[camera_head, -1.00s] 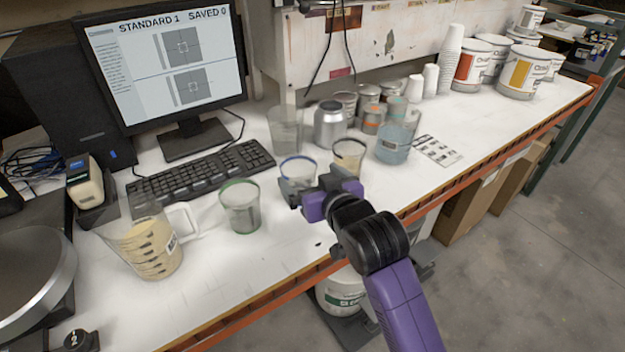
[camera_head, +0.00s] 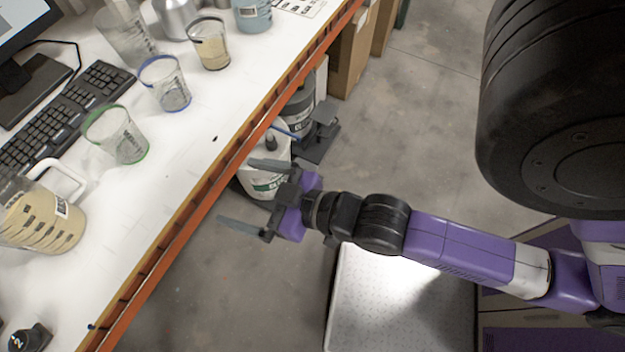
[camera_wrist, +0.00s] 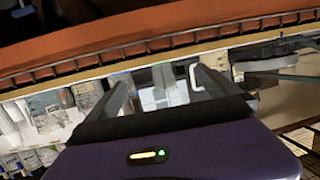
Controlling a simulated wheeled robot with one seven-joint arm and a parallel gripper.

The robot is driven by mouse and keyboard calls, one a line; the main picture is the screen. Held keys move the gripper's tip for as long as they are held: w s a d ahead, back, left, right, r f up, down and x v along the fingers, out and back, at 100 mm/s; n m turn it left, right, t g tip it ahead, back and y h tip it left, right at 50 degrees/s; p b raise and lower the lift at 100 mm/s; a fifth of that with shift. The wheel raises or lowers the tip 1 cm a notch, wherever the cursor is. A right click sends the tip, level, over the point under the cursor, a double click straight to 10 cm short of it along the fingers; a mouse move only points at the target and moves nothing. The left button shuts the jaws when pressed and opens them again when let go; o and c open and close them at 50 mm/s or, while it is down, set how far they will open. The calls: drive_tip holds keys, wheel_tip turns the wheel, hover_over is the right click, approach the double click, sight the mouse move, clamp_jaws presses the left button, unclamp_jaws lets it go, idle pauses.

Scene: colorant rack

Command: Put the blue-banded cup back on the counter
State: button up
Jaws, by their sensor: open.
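The blue-banded cup (camera_head: 165,84) stands upright on the white counter (camera_head: 185,160), between a green-banded cup (camera_head: 117,134) and a dark-rimmed cup (camera_head: 209,43). My gripper (camera_head: 243,196) is open and empty. In the head view it is off the counter's front edge, over the floor side, to the lower right of the cup and apart from it. In the wrist view my two fingers (camera_wrist: 163,88) reach toward the counter edge, with nothing between them. I cannot pick out the blue-banded cup in the wrist view.
An orange beam (camera_head: 150,268) runs along the counter's front. A measuring jug (camera_head: 45,215), keyboard (camera_head: 62,115) and clear container (camera_head: 125,35) also stand on the counter. A white bucket (camera_head: 265,172) sits below the edge, near my gripper. The counter's front strip is mostly clear.

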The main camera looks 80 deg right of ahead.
drive_tip(key=s+a+r+n+y, duration=0.1)
drive_tip(key=s+a, duration=0.1)
drive_tip(key=s, duration=0.4)
drive_tip(key=s+a+r+y, duration=0.1)
drive_tip(key=s+a, duration=0.1)
drive_tip(key=s, duration=0.5)
drive_tip(key=shift+r+n, duration=0.35)
drive_tip(key=shift+n, duration=0.05)
